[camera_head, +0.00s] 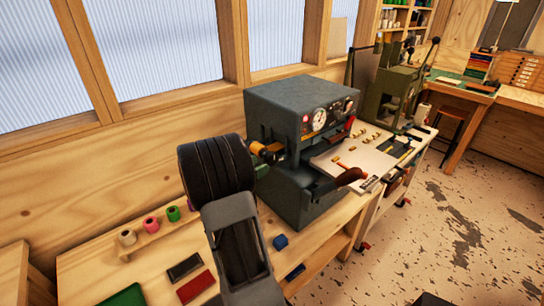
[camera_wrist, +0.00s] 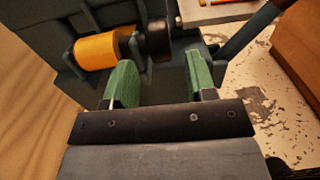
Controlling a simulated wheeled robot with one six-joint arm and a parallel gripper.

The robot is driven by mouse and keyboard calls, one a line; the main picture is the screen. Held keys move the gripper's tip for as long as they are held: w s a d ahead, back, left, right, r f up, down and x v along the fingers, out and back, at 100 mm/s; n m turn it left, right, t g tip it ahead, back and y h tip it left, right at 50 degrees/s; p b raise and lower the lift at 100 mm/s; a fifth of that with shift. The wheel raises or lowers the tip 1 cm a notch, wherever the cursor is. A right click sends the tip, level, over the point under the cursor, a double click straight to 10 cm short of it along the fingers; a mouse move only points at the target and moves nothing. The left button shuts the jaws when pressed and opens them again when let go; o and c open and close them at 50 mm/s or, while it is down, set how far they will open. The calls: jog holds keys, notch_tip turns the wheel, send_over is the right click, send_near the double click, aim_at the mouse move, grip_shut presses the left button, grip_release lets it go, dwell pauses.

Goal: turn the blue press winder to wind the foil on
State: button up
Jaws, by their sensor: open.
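The blue press (camera_head: 290,98) is a dark blue-grey machine with dials on its front, standing on the wooden bench. An orange foil roll (camera_head: 259,149) sits on its left side; it also shows in the wrist view (camera_wrist: 96,50). A round black winder knob (camera_wrist: 158,41) is at the roll's right end. My gripper (camera_wrist: 162,78) is open and empty, its two green fingers pointing toward the knob. The knob lies just beyond the gap, nearer the left finger; I cannot tell whether they touch. In the head view my arm hides most of the gripper.
A brown-handled lever (camera_head: 350,175) sticks out at the press's front. Small foil rolls (camera_head: 151,224) stand on a wooden rack at left. Dark and red blocks (camera_head: 196,286) lie on the bench. An olive press (camera_head: 396,92) stands farther back.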

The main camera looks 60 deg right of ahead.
aim_at(267, 160)
jog(key=p+x, duration=0.1)
jog(key=x, duration=0.5)
jog(key=shift+s+d, duration=0.1)
jog(key=shift+d, duration=0.15)
jog(key=shift+c, duration=0.4)
jog(key=c, duration=0.8)
jog(key=shift+r+p, duration=0.1)
jog(key=shift+p, duration=0.25)
jog(key=shift+c, duration=0.2)
jog(key=shift+y, duration=0.3)
